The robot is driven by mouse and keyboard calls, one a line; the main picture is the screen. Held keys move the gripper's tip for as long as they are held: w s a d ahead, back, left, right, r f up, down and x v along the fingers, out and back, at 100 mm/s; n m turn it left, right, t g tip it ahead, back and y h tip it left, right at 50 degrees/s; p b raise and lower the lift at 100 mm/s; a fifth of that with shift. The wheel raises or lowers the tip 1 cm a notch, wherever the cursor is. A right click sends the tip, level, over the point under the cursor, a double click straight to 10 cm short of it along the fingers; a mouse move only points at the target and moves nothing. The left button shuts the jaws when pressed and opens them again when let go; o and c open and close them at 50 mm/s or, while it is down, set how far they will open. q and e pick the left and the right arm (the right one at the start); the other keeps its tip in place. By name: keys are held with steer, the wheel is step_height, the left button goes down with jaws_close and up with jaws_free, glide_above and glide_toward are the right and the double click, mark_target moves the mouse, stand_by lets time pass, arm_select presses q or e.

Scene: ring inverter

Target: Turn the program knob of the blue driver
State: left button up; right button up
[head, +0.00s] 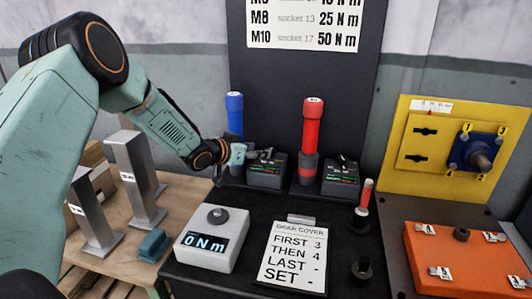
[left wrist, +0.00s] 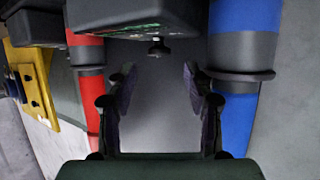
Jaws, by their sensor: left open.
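The blue driver (head: 235,112) stands upright at the back left of the black bench. It also shows at the right of the left wrist view (left wrist: 245,45). Beside it sits a dark control box (head: 266,174) with a small screen. In the left wrist view a small dark program knob (left wrist: 159,47) sticks out from the box (left wrist: 125,14), ahead of the gap between my fingers and apart from them. My left gripper (head: 246,162) is open and empty beside the blue driver. Its spread fingers also show in the wrist view (left wrist: 160,85). My right gripper is out of view.
The red driver (head: 312,125) stands to the right, with a second box (head: 341,178) beside it. A grey "0 Nm" meter (head: 212,240) and white instruction card (head: 293,258) lie in front. A yellow panel (head: 400,187) and orange cover (head: 462,262) are at right.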

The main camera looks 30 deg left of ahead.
mark_target(271, 149)
arm_select(q)
steer(key=x, duration=0.3)
steer(key=shift+w+d, duration=0.25)
steer(key=shift+b+x, duration=0.3)
steer(key=shift+x, duration=0.55)
steer(key=shift+a+r, duration=0.1)
steer(key=shift+c, duration=0.2)
steer(key=shift+c, duration=0.7)
jaws_close()
